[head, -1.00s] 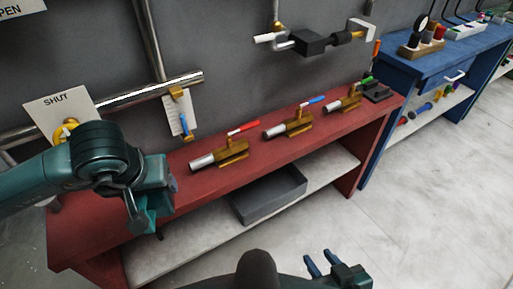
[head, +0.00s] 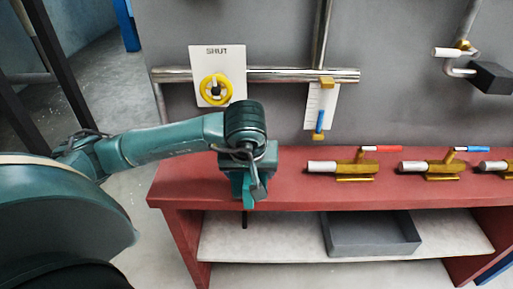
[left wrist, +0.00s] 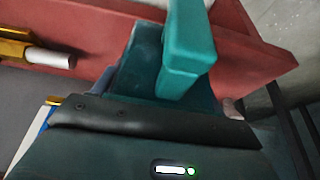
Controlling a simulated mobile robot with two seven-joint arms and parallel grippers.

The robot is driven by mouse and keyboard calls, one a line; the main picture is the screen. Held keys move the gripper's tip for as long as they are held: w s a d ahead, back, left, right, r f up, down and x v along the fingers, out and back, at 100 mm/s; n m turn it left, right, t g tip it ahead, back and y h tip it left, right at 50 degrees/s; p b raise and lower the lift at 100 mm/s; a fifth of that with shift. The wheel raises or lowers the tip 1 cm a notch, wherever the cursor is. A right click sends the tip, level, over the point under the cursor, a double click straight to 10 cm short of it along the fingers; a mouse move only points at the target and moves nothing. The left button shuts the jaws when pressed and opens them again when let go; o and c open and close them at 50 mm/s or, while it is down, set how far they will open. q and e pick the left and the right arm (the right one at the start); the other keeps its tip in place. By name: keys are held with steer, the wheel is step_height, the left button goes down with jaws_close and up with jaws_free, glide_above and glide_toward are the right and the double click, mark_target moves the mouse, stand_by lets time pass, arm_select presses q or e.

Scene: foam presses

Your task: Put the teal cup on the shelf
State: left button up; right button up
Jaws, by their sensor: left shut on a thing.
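My left gripper (head: 247,192) is in front of the red bench's top edge, left of the brass valves. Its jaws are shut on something. I cannot make out the teal cup apart from my teal gripper parts in the head view. In the left wrist view a teal finger (left wrist: 187,45) and a flat teal part show against the red bench, and the held thing is not clear. A pale shelf (head: 285,240) runs under the bench top, below and behind the gripper. My right gripper is out of view.
The red bench (head: 280,189) carries brass valves, one with a red lever (head: 345,166). A dark grey tray (head: 372,249) sits on the shelf, right of the gripper; the shelf left of it looks clear. A SHUT sign (head: 217,53) with a yellow wheel is on the wall.

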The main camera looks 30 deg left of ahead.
arm_select(q)
steer(key=w+a, duration=0.2)
steer(key=w, duration=0.1)
steer(key=w+a, duration=0.1)
steer(key=w, duration=0.2)
steer(key=w+a, duration=0.2)
steer(key=w, duration=0.1)
steer(key=shift+w+a, duration=0.2)
steer(key=shift+a, duration=0.15)
steer(key=shift+w+f, duration=0.1)
steer(key=shift+f, duration=1.65)
steer(key=shift+f, duration=0.1)
steer(key=o, duration=0.5)
steer(key=shift+f, duration=0.15)
steer(key=o, duration=0.5)
